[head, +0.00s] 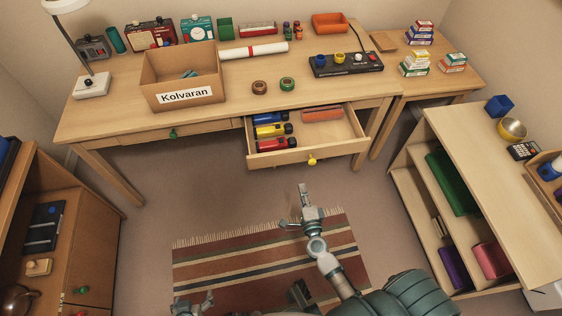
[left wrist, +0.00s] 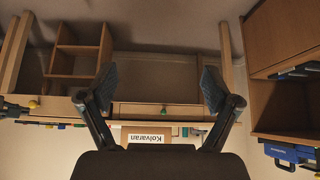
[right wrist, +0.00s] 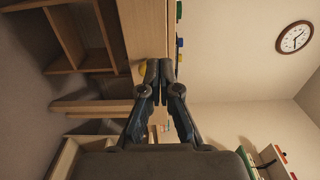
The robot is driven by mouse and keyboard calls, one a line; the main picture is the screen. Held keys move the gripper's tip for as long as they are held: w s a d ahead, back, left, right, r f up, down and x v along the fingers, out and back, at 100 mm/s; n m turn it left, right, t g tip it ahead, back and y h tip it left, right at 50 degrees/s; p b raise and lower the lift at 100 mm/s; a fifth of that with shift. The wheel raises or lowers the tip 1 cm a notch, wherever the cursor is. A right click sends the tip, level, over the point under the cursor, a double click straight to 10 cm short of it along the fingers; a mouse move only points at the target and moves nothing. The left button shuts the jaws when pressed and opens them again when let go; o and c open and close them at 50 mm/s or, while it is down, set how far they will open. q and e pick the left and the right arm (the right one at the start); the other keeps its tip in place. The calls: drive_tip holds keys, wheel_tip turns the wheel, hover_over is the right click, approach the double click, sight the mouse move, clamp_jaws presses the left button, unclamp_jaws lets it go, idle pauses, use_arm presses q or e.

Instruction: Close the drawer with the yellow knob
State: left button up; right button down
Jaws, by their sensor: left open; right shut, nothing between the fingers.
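The drawer (head: 300,158) with the yellow knob (head: 311,160) stands pulled out from under the desk, and its inside shows from above. Several coloured flashlights and a brownish-red block lie in it. The yellow knob also shows in the left wrist view (left wrist: 33,104) and, partly behind the fingers, in the right wrist view (right wrist: 142,69). My right gripper (head: 306,188) is shut and empty, in front of the drawer and a little below the knob in the head view. My left gripper (head: 195,300) is open and empty, low over the rug, far from the drawer.
A second drawer with a green knob (head: 173,133) is shut at the desk's left. The desk (head: 225,90) bears a box labelled Kolvaran (head: 180,80), tape rolls and a button panel (head: 345,64). A shelf unit (head: 480,190) stands right, a cabinet (head: 85,230) left. Floor before the drawer is clear.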

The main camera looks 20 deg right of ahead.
approach(293, 154)
drive_tip(key=w, duration=0.1)
drive_tip(key=b+x, duration=0.1)
drive_tip(key=x, duration=0.4)
drive_tip(key=shift+w+d, duration=0.1)
drive_tip(key=shift+w, duration=0.05)
use_arm(q)
drive_tip(key=shift+w+d+r+t+h, duration=0.1)
drive_tip(key=shift+w+d+r+t, duration=0.1)
drive_tip(key=shift+w+t, duration=0.25)
drive_tip(key=shift+w+d+r+t+h, duration=0.1)
drive_tip(key=shift+w+d+r+t, duration=0.1)
drive_tip(key=shift+w, duration=0.4)
drive_tip(key=shift+w+d+r+t+h, duration=0.1)
drive_tip(key=shift+w+d+r+t, duration=0.1)
drive_tip(key=shift+w+t, duration=0.25)
use_arm(e)
drive_tip(key=shift+w+d, duration=0.2)
drive_tip(key=shift+w, duration=0.25)
use_arm(q)
drive_tip(key=shift+w, duration=0.1)
